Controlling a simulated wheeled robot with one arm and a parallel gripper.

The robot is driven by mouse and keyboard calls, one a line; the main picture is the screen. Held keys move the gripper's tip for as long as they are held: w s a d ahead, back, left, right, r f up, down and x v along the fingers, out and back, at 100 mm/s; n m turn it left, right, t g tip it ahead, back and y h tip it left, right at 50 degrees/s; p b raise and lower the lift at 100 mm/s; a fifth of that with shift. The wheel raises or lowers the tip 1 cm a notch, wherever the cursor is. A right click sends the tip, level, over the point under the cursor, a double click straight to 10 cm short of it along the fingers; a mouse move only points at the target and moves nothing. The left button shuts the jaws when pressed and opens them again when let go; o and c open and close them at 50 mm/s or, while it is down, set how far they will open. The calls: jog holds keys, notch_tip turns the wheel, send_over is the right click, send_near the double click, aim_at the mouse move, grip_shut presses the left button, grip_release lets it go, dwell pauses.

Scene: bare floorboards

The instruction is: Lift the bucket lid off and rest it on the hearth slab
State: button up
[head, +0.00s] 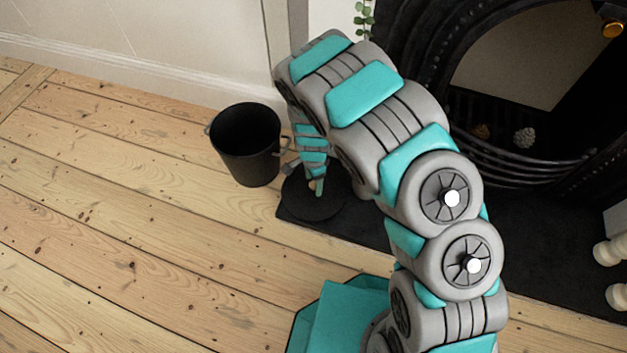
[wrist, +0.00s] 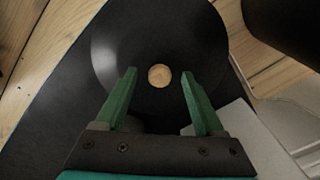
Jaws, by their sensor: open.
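The black bucket (head: 245,150) stands upright on the floorboards with its top open; part of a dark round shape, likely the bucket (wrist: 285,25), shows in the wrist view. The round black lid (head: 312,206) lies at the left corner of the dark hearth slab (head: 365,237). In the wrist view the lid (wrist: 115,45) has a pale wooden knob (wrist: 159,76) at its middle. My gripper (wrist: 159,73) is open, its green fingers apart on either side of the knob. In the head view my gripper (head: 318,187) is just over the lid. I cannot tell whether the fingers touch it.
The black fireplace (head: 430,60) with its grate rises behind the slab. A green trailing plant (head: 364,20) hangs at the top. Pale turned legs (head: 612,270) stand at the far right. The floorboards (head: 130,230) at left are clear.

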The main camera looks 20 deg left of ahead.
jog(key=shift+r+p, duration=0.5)
jog(key=shift+r, duration=3.4)
